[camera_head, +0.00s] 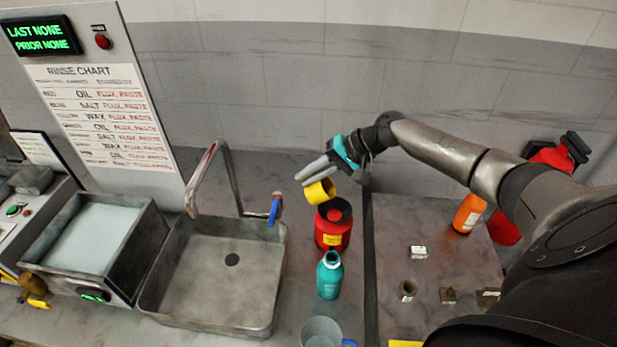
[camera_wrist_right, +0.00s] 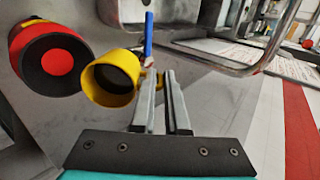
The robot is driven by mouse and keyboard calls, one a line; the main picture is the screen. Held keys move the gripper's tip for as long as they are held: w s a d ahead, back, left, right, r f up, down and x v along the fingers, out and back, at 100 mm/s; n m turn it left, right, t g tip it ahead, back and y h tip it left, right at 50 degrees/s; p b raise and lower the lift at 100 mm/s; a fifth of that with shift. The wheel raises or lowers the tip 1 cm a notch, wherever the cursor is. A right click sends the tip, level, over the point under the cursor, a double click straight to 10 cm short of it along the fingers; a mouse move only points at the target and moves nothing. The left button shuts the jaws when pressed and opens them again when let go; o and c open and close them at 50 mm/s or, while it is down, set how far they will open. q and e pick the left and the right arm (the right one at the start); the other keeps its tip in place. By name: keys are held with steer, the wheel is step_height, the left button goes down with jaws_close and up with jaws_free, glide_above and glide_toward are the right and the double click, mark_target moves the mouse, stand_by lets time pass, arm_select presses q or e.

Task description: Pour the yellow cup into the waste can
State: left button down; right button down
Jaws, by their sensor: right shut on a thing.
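The yellow cup (camera_head: 319,191) is tilted on its side in my right gripper (camera_head: 318,173), just above the waste can. The gripper is shut on it; in the right wrist view the cup (camera_wrist_right: 110,77) shows its open mouth and dark inside, beside the fingers (camera_wrist_right: 160,90). The red waste can (camera_head: 333,228) with a yellow label stands on the counter right of the sink. In the right wrist view the can's red and black top (camera_wrist_right: 55,62) is left of the cup, apart from it in the picture. I cannot see any contents leaving the cup. My left gripper is not in view.
A teal bottle (camera_head: 329,276) and a clear cup (camera_head: 320,332) stand in front of the can. The sink (camera_head: 215,275) with its faucet is to the left. An orange bottle (camera_head: 468,213) and several small items are on the right counter.

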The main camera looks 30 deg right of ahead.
steer(key=shift+s+d+r+t+y+b, duration=0.35)
steer(key=shift+t+y+b, duration=0.25)
steer(key=shift+b, duration=0.6)
steer(key=shift+s+d+r+t+y+b, duration=0.3)
steer(key=shift+r+t+y+b, duration=0.3)
steer(key=shift+b, duration=0.55)
steer(key=shift+s+d+r+t+y+b, duration=0.3)
steer(key=shift+d+t+y+b, duration=0.35)
steer(key=shift+b, duration=0.65)
steer(key=shift+s+d+r+t+y+b, duration=0.15)
steer(key=shift+s+d+t+y+b, duration=0.2)
steer(key=shift+y+b, duration=0.7)
stand_by(0.5)
